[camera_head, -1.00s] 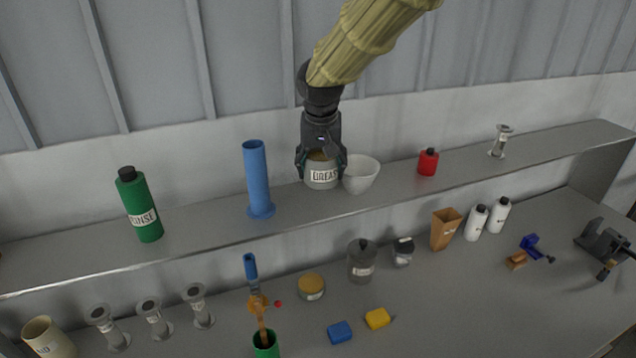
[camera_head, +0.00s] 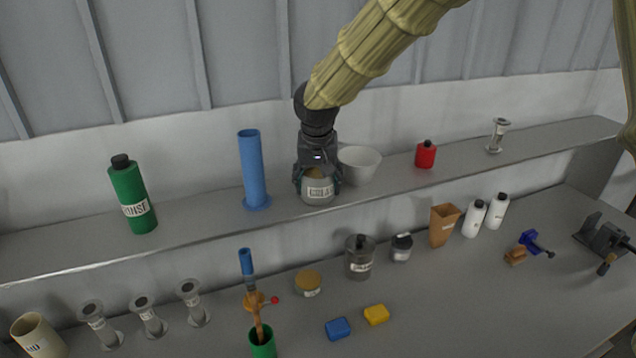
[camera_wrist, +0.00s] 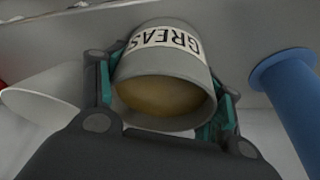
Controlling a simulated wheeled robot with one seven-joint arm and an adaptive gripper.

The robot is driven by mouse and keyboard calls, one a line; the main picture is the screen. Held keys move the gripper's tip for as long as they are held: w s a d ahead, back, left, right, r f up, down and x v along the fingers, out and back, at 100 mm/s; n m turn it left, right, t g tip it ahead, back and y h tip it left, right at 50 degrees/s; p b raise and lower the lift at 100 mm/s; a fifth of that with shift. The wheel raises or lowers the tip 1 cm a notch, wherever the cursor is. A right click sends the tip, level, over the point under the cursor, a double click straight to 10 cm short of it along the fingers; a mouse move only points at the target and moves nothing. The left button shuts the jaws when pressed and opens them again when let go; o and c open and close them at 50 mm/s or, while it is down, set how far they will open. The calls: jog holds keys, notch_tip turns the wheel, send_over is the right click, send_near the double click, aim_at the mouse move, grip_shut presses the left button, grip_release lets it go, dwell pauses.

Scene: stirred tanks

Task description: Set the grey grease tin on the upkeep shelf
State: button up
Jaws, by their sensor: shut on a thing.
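The grey grease tin (camera_head: 318,191) has a white label reading GREASE and is at the upkeep shelf (camera_head: 405,184), between the blue cylinder and the white bowl. My gripper (camera_head: 318,180) is shut on it from above, a finger on each side. In the wrist view the tin (camera_wrist: 165,85) sits between the teal finger pads, with its open top and yellowish contents towards the camera. The tin looks upright and at or very near the shelf top; I cannot tell whether its base touches.
The blue cylinder (camera_head: 252,170) stands to the left and the white bowl (camera_head: 360,164) close at the right. A green bottle (camera_head: 132,195), a red bottle (camera_head: 426,154) and a metal flanged piece (camera_head: 497,136) share the shelf. The bench below holds many items.

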jog(key=shift+w+f, duration=0.1)
jog(key=shift+f, duration=0.1)
jog(key=o, duration=0.8)
jog(key=shift+r, duration=0.2)
jog(key=b+v, duration=0.4)
jog(key=v, duration=0.8)
jog(key=shift+f, duration=0.1)
